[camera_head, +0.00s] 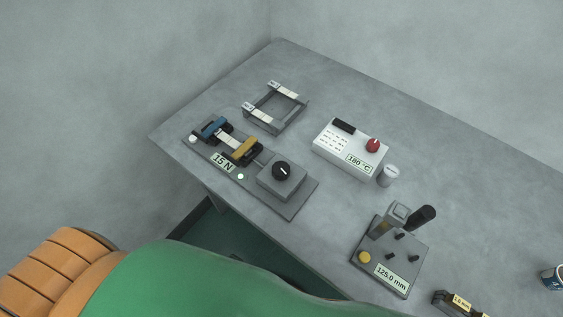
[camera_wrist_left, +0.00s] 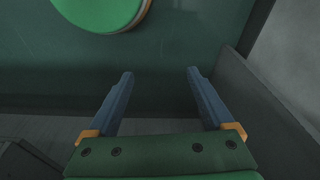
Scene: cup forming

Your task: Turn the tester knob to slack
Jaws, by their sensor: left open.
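The tester (camera_head: 297,203) is a flat grey plate near the left part of the table, with a "15 N" label. My left gripper (camera_wrist_left: 160,80) shows in the left wrist view, open and empty, over a dark green surface. It is not in the head view and is away from the knob. My right gripper is not in view.
A white box (camera_head: 331,155) with a red knob and "180 °C" label stands behind the tester. A grey frame (camera_head: 275,107) lies at the back.

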